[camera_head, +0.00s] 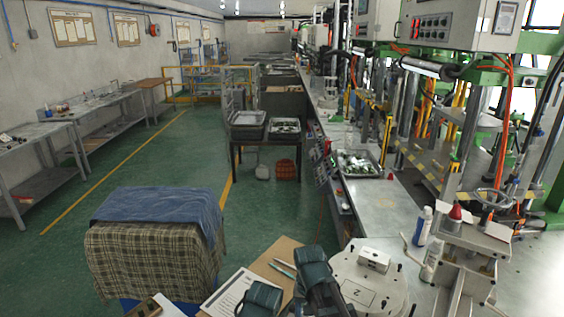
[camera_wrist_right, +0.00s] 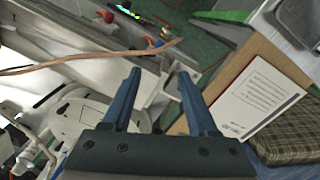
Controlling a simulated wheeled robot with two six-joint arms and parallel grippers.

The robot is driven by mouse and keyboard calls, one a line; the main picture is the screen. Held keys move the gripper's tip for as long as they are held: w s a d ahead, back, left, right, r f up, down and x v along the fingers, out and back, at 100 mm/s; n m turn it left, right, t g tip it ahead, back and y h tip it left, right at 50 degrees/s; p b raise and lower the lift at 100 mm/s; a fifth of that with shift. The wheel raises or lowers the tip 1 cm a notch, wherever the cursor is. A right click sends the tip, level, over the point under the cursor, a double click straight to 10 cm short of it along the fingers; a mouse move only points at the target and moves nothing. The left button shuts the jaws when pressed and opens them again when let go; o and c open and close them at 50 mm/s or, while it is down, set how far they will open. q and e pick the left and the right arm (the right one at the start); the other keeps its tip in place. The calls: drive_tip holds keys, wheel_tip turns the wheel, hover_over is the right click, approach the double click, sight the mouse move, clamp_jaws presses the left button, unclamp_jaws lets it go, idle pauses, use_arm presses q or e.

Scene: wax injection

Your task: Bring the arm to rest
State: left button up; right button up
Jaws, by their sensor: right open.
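My right gripper (camera_wrist_right: 160,76) shows in the right wrist view with its two blue fingers spread apart and nothing between them. Behind the fingers are a grey bench edge and a white round fixture (camera_wrist_right: 72,118). In the head view, dark teal links of my own arm (camera_head: 318,280) stand at the bottom centre, left of the white round plate (camera_head: 350,292). The right fingertips cannot be made out there. My left gripper is not in view.
A paper sheet (camera_head: 232,290) lies on a board beside my arm. A small metal block (camera_head: 374,259) sits on the round plate. Presses line the right; the green floor at centre-left is clear.

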drive_tip(key=s+a+f+n+b, duration=0.1)
drive_tip(key=s+f+n+b, duration=0.5)
drive_tip(key=s+f, duration=0.3)
drive_tip(key=s+b, duration=0.1)
drive_tip(key=s, duration=0.2)
drive_tip(key=shift+a+h, duration=0.3)
drive_tip(key=shift+a, duration=0.1)
drive_tip(key=shift+r, duration=0.1)
drive_tip(key=shift+c, duration=0.5)
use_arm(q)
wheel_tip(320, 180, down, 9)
use_arm(e)
drive_tip(key=shift+c, duration=0.2)
